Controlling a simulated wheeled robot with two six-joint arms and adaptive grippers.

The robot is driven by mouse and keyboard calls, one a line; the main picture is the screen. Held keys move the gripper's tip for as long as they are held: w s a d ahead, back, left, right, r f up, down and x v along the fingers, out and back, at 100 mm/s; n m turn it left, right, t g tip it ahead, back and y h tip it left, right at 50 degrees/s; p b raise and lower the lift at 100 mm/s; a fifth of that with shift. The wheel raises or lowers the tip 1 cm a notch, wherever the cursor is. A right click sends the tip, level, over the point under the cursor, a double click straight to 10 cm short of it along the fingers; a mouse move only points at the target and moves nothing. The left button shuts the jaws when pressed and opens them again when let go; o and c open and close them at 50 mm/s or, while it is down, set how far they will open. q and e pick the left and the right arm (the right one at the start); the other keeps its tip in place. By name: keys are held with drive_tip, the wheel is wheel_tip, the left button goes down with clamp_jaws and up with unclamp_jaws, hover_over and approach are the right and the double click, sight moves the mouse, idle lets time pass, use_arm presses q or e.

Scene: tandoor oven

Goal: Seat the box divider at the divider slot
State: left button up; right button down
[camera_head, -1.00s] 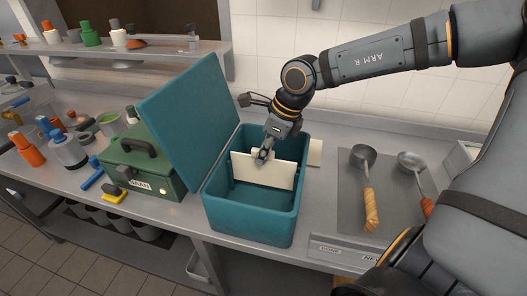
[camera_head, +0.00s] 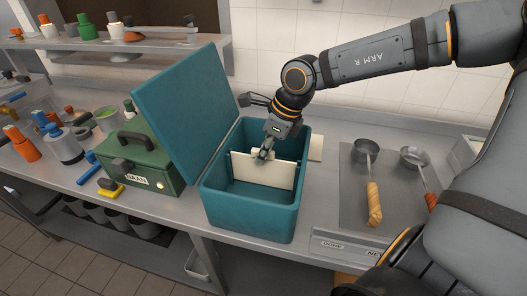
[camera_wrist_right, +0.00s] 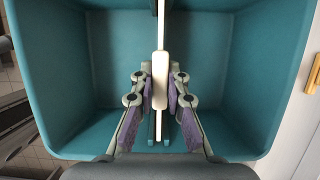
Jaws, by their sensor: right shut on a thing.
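The box divider (camera_head: 262,172) is a flat cream panel standing upright inside the open teal box (camera_head: 250,218), across its middle. My right gripper (camera_head: 265,154) reaches down from above and is shut on the divider's top edge. In the right wrist view the divider (camera_wrist_right: 162,35) shows edge-on, with the gripper's purple finger pads (camera_wrist_right: 160,95) on both sides of its grip piece. Narrow teal rails, seemingly the divider slot (camera_wrist_right: 152,126), flank its line near the lower wall. I cannot tell whether its bottom edge touches the box floor. My left gripper is out of view.
The teal lid (camera_head: 185,112) stands open on the left. A green case (camera_head: 140,160) sits beyond it. To the right, two ladles (camera_head: 372,190) lie on a grey mat (camera_head: 350,212). A cream piece (camera_head: 315,147) lies just behind the box's right side.

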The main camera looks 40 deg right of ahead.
drive_tip(key=shift+f+b, duration=0.65)
drive_tip(key=shift+f, duration=0.05)
drive_tip(key=c, duration=1.3)
unclamp_jaws()
drive_tip(key=shift+r, duration=0.1)
